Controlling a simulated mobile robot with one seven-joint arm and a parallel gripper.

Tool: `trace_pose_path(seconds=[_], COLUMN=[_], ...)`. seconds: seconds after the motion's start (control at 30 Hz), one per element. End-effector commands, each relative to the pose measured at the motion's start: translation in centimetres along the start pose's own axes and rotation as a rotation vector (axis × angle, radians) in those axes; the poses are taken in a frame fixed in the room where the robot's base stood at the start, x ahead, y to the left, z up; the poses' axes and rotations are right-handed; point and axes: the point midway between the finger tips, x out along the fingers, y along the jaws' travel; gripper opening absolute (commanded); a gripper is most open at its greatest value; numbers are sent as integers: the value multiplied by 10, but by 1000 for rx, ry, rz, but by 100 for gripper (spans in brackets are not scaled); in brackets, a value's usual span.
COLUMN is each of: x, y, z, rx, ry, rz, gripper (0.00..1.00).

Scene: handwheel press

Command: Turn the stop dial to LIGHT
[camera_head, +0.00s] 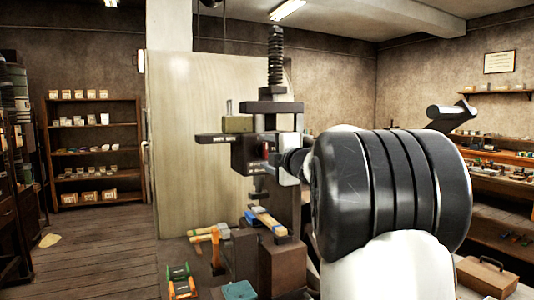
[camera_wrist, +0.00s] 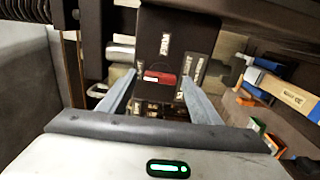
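The stop dial (camera_wrist: 160,77) is a small red knob with a pale mark, on the dark front plate (camera_wrist: 178,30) of the press in the wrist view. Pale labels sit around it, one above (camera_wrist: 165,43) and others at its right; their words are too small to read surely. In the head view the red dial (camera_head: 265,151) shows on the press head. My gripper (camera_wrist: 160,82) is open, its two fingers apart with the dial between their tips in the picture. I cannot tell whether they touch it. In the head view my arm hides most of the gripper.
The press screw (camera_head: 275,55) rises above the head. Green and orange items (camera_head: 180,280) are on the bench. Shelves (camera_head: 97,152) stand at far left.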

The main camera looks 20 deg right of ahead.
Motion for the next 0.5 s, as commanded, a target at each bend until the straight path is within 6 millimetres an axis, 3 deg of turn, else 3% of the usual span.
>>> trace_pose_path(seconds=[0.27, 0.5], x=[-8, -54], y=[2, 3], z=[0, 1], rx=[1, 1], ry=[-1, -3], rz=[2, 2], gripper=[58, 58])
